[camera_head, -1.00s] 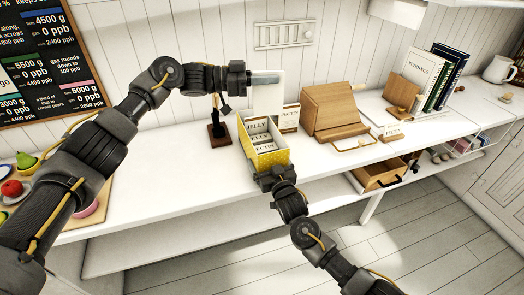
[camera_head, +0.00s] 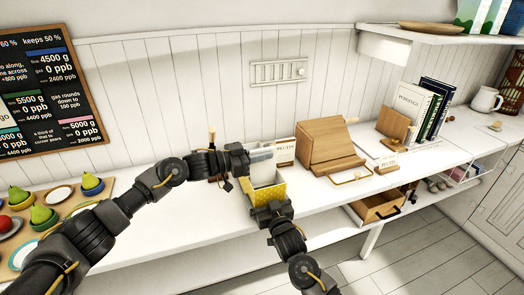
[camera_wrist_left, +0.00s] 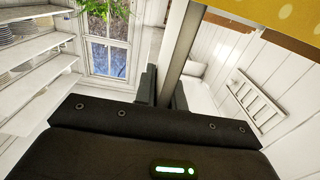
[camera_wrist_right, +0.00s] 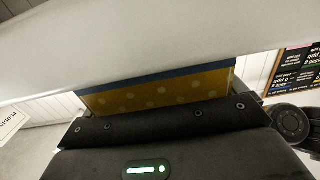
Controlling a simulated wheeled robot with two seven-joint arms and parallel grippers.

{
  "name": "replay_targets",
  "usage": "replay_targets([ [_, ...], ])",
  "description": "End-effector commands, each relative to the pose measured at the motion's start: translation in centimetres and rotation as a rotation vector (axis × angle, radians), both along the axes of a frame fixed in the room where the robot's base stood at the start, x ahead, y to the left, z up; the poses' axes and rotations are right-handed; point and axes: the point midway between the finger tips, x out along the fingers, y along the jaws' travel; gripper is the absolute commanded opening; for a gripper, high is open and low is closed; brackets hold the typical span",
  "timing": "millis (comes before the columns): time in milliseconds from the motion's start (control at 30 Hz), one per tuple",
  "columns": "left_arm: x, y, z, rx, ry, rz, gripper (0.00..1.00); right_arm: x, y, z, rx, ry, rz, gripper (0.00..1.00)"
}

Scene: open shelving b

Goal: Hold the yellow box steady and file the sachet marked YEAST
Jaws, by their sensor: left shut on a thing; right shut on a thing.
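The yellow box (camera_head: 274,193) with white dots stands near the counter's front edge. My right gripper (camera_head: 265,209) is shut on its near wall; the right wrist view also shows the dotted box (camera_wrist_right: 160,96) close up. My left gripper (camera_head: 262,154) is shut on a plain-looking white sachet (camera_head: 264,174), which hangs down at the box's opening. Its thin edge shows between the fingers in the left wrist view (camera_wrist_left: 180,55). No word on the held sachet can be read. The sachet and arm hide most of the box's inside, so I cannot tell how deep the sachet sits.
A wooden box (camera_head: 327,146) stands right of the yellow box, with a small labelled card (camera_head: 285,153) beside it. A dark stand (camera_head: 212,165) is behind my left gripper. A fruit tray (camera_head: 95,200) lies at the left.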

Motion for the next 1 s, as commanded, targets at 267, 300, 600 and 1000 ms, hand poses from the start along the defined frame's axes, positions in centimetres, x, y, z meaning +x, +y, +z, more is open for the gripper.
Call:
replay_targets([
  [267, 0.0, 0.0, -1.5, -0.001, 0.002, 0.000, 0.00, 0.0, 0.0, -0.1, -0.002, 0.002, 0.000, 0.62],
  [300, 0.0, 0.0, -1.7, 0.000, 0.001, 0.000, 0.00, 0.0, 0.0, -0.1, -0.002, 0.002, 0.000, 0.62],
  [600, 0.0, 0.0, -3.3, 0.000, 0.000, -0.001, 0.00, 0.0, 0.0, -0.1, -0.002, 0.002, 0.000, 0.62],
  [1000, 0.0, 0.0, -5.1, 0.000, 0.001, -0.001, 0.00, 0.0, 0.0, -0.1, -0.002, 0.002, 0.001, 0.62],
])
